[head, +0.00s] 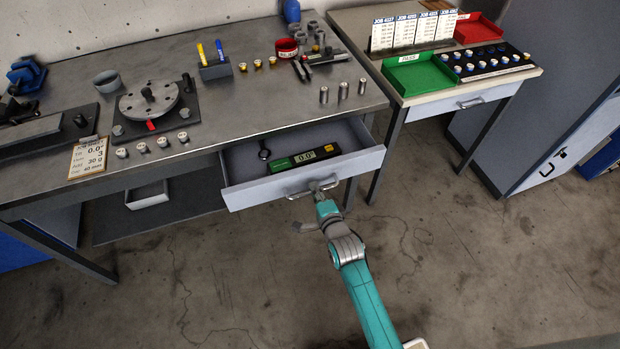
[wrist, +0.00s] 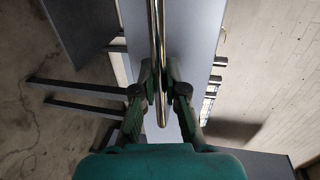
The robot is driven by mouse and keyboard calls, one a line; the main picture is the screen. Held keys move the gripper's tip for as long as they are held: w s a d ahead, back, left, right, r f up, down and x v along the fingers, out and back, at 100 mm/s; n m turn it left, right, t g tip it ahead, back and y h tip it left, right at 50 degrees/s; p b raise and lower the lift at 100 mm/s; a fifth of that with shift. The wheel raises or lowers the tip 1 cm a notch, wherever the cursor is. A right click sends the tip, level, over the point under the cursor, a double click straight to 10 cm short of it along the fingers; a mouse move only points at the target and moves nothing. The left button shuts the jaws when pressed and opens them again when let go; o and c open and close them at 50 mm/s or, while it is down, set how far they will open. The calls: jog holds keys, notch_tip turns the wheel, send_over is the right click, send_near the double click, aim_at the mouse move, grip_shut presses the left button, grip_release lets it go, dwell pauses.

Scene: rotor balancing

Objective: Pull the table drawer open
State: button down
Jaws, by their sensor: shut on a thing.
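The table drawer (head: 300,177) under the grey workbench (head: 225,105) is pulled out, with its inside showing. In it lie a green and black digital level (head: 303,157) and a small dark round item (head: 264,152). My gripper (head: 322,186) is at the drawer front and shut on the metal bar handle (head: 298,194). In the wrist view the handle (wrist: 157,60) runs between the two fingers of my gripper (wrist: 160,95), with the drawer front (wrist: 190,60) just behind it.
A rotor disc (head: 148,98) on a dark base, a job card (head: 88,157) and several small weights stand on the bench. A second table (head: 470,95) with green and red trays is at the right. The floor (head: 450,260) in front is clear.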

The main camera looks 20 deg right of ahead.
jog(key=f+v, duration=0.1)
jog(key=v, duration=0.5)
jog(key=shift+s+f, duration=0.15)
jog(key=shift+s, duration=0.4)
jog(key=c, duration=1.2)
grip_release()
jog(key=v, duration=1.2)
